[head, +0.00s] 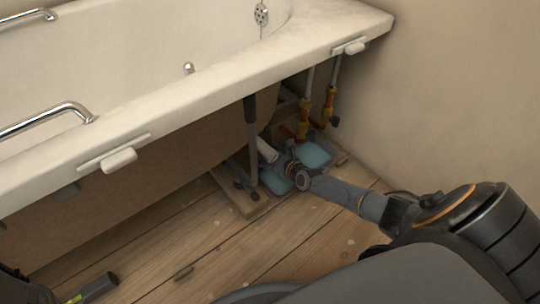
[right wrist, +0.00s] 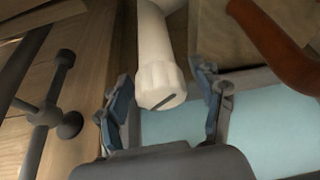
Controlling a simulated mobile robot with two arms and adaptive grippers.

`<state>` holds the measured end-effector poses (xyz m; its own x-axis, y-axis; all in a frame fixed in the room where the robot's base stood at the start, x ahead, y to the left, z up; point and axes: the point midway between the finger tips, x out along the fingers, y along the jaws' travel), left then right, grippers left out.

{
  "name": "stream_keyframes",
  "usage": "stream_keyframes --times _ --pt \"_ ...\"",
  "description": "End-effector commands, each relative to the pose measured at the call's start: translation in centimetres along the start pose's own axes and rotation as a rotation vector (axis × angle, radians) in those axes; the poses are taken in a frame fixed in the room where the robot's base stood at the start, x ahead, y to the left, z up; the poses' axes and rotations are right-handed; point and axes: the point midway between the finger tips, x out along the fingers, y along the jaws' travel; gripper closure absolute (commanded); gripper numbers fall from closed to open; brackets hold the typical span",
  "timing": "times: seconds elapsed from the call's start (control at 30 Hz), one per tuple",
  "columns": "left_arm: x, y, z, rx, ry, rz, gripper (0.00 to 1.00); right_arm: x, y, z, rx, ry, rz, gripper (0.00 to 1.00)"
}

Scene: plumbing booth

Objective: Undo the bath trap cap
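The white bath trap (head: 267,150) is under the tub near its right end. In the right wrist view its ribbed cap (right wrist: 161,86), with a dark slot across its end face, sits between the fingers of my right gripper (right wrist: 163,110). The fingers are open, one on each side, with a visible gap to the cap on both sides. In the head view my right gripper (head: 286,165) reaches in low from the right, beside the trap, and partly hides the cap.
A pale blue tray (head: 316,155) lies on the floor under the trap. A dark tub leg (head: 251,145) stands left of it. Red and yellow pipe valves (head: 304,118) rise behind. The wooden floor between is mostly clear.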

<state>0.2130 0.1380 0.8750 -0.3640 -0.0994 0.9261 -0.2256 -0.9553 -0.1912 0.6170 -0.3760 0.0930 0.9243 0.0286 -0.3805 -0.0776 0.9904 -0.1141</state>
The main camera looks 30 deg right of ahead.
Motion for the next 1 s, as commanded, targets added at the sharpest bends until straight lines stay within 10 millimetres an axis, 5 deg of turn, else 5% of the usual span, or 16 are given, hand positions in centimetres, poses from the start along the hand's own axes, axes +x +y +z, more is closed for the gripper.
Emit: stream_keyframes --times 0.03,0.27,0.67,1.0 --pt "0.0 0.0 0.0 0.000 0.000 0.000 0.56 0.0 0.0 0.0 0.000 0.000 0.000 0.44" --pt "0.0 0.0 0.0 0.000 0.001 0.000 0.56 0.0 0.0 0.0 0.000 0.000 0.000 0.88" --pt "0.7 -0.1 0.2 -0.001 0.000 0.000 0.56 -0.1 0.0 0.1 -0.065 0.001 -0.029 0.88" --pt "1.1 -0.5 0.9 -0.003 -0.013 -0.008 0.56 -0.1 0.1 0.0 -0.307 0.002 -0.129 0.88"
